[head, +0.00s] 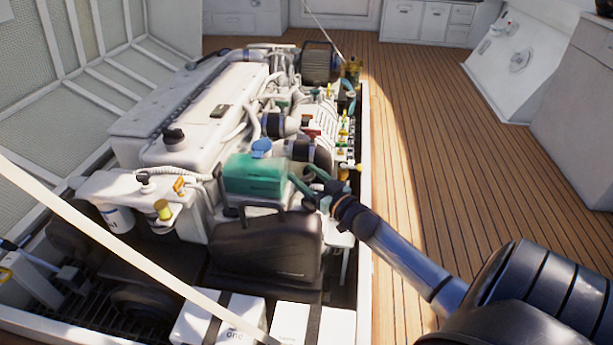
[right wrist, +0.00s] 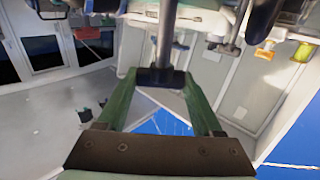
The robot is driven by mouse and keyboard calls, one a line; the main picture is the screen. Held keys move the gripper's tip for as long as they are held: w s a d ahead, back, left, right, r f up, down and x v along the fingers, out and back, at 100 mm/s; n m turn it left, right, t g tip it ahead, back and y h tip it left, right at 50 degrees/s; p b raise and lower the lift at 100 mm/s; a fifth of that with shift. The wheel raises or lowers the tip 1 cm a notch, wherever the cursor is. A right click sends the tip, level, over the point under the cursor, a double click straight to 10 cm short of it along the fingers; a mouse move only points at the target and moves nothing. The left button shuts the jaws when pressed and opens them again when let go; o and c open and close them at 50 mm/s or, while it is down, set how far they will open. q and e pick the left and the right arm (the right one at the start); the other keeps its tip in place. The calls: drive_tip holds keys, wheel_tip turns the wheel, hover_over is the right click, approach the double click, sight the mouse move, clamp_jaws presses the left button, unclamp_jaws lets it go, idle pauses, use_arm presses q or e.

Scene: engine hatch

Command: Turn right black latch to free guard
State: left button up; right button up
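My right gripper (head: 303,172) reaches in from the right, low over the near right side of the engine. Its two green fingers (right wrist: 160,80) point away from me in the right wrist view. A black T-shaped piece, which I take to be the right black latch (right wrist: 160,78), sits between the fingertips. Its crossbar fills the gap, with no space showing on either side. The latch is too small to make out in the head view. I cannot tell which part is the guard; a large black cover (head: 262,248) stands just below the gripper. My left gripper is out of view.
A green box (head: 255,176) with a blue cap sits left of the fingers. The white engine (head: 190,108) lies beyond, with hoses and brass valves along its right side. White boxes (head: 222,318) stand at the front. The wooden deck (head: 420,110) at right is clear.

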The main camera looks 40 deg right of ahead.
drive_tip(key=c, duration=0.8)
drive_tip(key=shift+o, duration=0.2)
